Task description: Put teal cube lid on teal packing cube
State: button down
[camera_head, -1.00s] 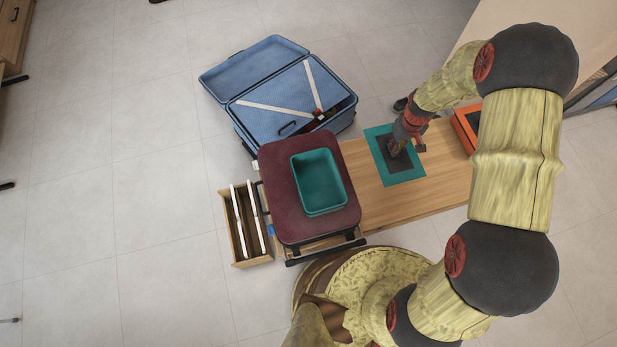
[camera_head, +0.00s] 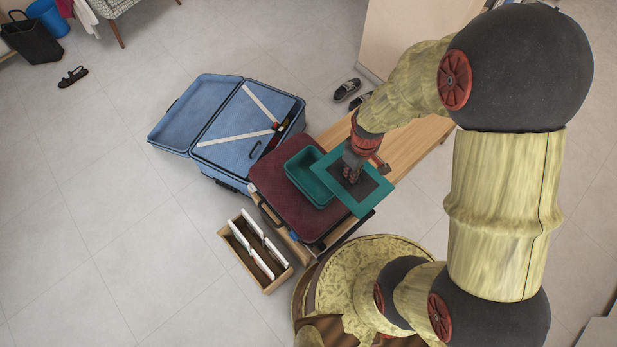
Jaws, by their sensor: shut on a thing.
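The teal packing cube (camera_head: 304,178) is an open, empty-looking box on the dark red suitcase (camera_head: 268,172). The teal cube lid (camera_head: 372,203) is a flat teal frame with a dark panel in the middle. My gripper (camera_head: 352,176) is shut on the lid near its centre and holds it level or nearly so. The lid overlaps the right side of the cube in the picture, and hides part of the cube's right edge. I cannot tell how high the lid is above the cube.
An open blue suitcase (camera_head: 222,150) with white straps lies behind and left. A wooden box (camera_head: 262,278) with white dividers stands at the left front. The wooden bench (camera_head: 412,145) runs to the right. Shoes (camera_head: 347,90) lie on the floor beyond it.

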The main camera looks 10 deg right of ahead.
aim_at(330, 162)
jog(key=shift+a+f, duration=0.1)
jog(key=shift+a, duration=0.1)
jog(key=w+a+f, duration=0.1)
jog(key=w+a, duration=0.1)
jog(key=w+a+f+b, duration=0.1)
jog(key=w+a, duration=0.1)
jog(key=w+a+f+b, duration=0.1)
jog(key=w+f, duration=0.1)
jog(key=shift+a, duration=0.4)
jog(key=w+a+f+b, duration=0.3)
jog(key=w+f, duration=0.1)
jog(key=f, duration=0.4)
jog(key=shift+a+f+b, duration=0.2)
jog(key=shift+f+b, duration=0.2)
jog(key=shift+f, duration=0.15)
jog(key=shift+f, duration=0.35)
jog(key=shift+f+b, duration=0.15)
jog(key=shift+b, duration=0.15)
jog(key=c, duration=2)
grip_release()
